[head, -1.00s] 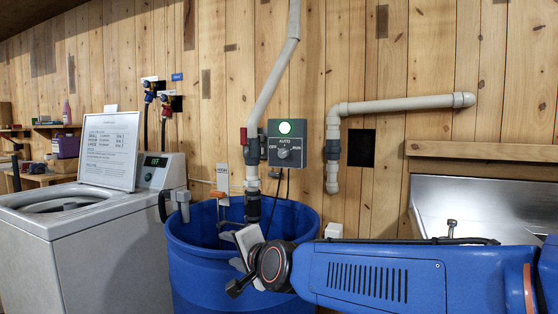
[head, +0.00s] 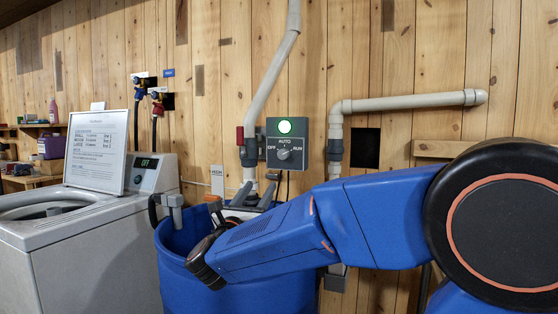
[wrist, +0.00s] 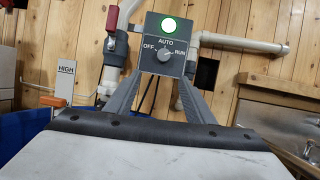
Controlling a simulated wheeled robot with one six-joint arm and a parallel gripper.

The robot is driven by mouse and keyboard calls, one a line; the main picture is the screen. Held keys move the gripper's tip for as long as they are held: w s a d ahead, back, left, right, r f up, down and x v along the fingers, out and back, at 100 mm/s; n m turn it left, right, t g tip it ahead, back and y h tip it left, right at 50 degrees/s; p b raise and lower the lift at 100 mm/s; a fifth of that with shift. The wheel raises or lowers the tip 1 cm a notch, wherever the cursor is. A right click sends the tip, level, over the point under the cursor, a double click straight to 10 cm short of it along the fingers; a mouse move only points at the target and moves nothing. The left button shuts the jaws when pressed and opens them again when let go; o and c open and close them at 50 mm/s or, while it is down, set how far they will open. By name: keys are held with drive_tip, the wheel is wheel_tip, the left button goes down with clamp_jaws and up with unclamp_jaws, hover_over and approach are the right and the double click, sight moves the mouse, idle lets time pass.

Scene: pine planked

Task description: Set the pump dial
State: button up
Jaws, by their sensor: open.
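The pump dial (head: 283,154) is a small round knob on a grey control box (head: 286,165) on the plank wall, below a lit green lamp (head: 284,127). Its labels read OFF at left, AUTO on top and RUN at right. The dial also shows in the wrist view (wrist: 163,55); its pointer is too small to read surely. My gripper (wrist: 162,75) is open and empty, its two fingers reaching toward the box, one on each side of the dial in the wrist view. In the head view my gripper (head: 255,194) is below and left of the box, apart from the dial.
A blue barrel (head: 180,265) stands below the box, under my gripper. Pipes (head: 262,90) run beside the box, with a red-handled valve (wrist: 112,20) at its left. A washing machine (head: 90,260) stands left; a metal sink (wrist: 270,115) is right.

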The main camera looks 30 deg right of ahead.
drive_tip(key=m, duration=0.1)
approach(282, 157)
drive_tip(key=shift+g, duration=0.3)
drive_tip(key=x, duration=0.8)
drive_tip(key=shift+w+r, duration=0.15)
drive_tip(key=shift+r, duration=0.1)
drive_tip(key=c, duration=1.1)
